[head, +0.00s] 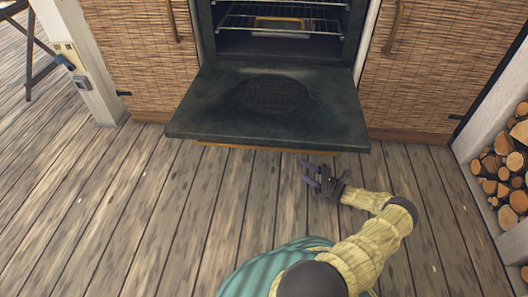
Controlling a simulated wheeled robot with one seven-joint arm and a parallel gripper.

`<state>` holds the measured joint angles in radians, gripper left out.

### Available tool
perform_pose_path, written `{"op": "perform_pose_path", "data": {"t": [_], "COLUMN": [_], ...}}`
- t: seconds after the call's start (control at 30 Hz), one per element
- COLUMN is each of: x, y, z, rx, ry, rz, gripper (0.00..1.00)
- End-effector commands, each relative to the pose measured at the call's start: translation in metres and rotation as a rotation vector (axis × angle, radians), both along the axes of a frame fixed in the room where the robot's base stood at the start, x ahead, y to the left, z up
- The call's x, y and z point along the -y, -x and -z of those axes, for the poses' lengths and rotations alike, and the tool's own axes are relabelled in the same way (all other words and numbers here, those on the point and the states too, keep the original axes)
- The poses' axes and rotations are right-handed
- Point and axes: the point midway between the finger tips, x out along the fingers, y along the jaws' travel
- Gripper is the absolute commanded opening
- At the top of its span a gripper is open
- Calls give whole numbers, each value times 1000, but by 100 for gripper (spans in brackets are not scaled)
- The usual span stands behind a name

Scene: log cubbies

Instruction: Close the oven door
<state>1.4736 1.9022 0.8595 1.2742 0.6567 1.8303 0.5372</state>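The oven door (270,104) is dark, folded down and open, roughly level, sticking out from the oven front. The oven cavity (280,42) is open above it, with wire racks and an orange-brown tray (278,23) inside. My gripper (312,178) is in front of the door's front edge, towards its right half, and appears lower than the door. Its dark fingers look spread apart with nothing between them. A gap shows between the fingers and the door edge in this view.
Woven-fronted cabinets flank the oven, one on the left (140,50) and one on the right (435,65). A log cubby (505,165) stands at the right edge. A pale post (80,55) is at the upper left. The plank floor (110,210) is clear in front.

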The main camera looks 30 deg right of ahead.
Motion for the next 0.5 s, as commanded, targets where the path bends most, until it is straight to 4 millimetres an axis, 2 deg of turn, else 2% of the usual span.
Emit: {"op": "perform_pose_path", "data": {"t": [0.33,0.5], "x": [-1,-8], "y": [-1,-4], "z": [-1,-8], "rx": [1,3], "ry": [-1,-2], "rz": [0,0], "gripper": [38,38]}}
